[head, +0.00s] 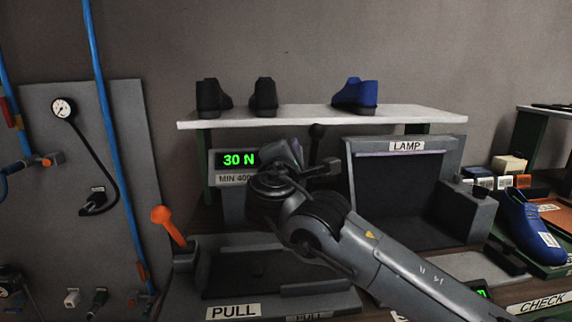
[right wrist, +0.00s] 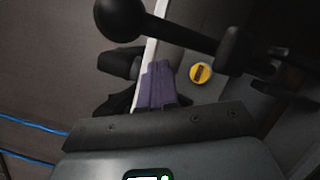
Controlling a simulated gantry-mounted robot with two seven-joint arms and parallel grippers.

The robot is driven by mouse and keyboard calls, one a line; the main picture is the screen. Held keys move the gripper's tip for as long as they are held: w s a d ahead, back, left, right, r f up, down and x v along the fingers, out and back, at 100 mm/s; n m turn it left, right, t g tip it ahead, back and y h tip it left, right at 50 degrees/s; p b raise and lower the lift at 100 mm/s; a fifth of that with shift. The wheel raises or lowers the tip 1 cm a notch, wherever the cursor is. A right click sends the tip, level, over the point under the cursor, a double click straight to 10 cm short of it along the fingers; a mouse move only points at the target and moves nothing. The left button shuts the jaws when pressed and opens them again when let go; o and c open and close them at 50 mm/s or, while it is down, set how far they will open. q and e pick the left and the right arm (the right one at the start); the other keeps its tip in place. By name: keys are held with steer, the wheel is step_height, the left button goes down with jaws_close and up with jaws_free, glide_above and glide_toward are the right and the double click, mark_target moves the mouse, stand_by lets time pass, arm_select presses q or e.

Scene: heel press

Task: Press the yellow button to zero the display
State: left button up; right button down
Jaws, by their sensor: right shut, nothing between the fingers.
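The yellow button (right wrist: 201,73) shows in the right wrist view as a small round yellow disc with a dark mark. It lies to the right of my right gripper's fingertips, with a visible gap in the picture. I cannot tell the distance in depth. My right gripper (right wrist: 157,66) is shut and empty, its purplish fingers together. In the head view my right gripper (head: 296,150) is just right of the display (head: 238,159), which reads 30 N in green. The button is not visible there; my wrist and forearm cover part of that area. My left gripper is not in view.
A lever with a black ball knob (right wrist: 120,18) stands close to the fingers. A white shelf (head: 420,116) above holds dark boots and a blue one. A grey LAMP box (head: 404,190) is to the right. An orange-handled lever (head: 168,222) stands at the left.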

steer(key=w+a+f+p, duration=0.1)
steer(key=w+f+p, duration=0.1)
steer(key=w+f, duration=0.3)
steer(key=shift+w+f+p, duration=0.15)
steer(key=shift+w+p, duration=0.15)
steer(key=shift+w, duration=0.7)
stand_by(0.4)
stand_by(0.8)
steer(key=shift+w+f, duration=0.1)
steer(key=shift+w, duration=0.05)
stand_by(0.4)
steer(key=shift+w+f, duration=0.2)
steer(key=shift+a, duration=0.1)
stand_by(0.5)
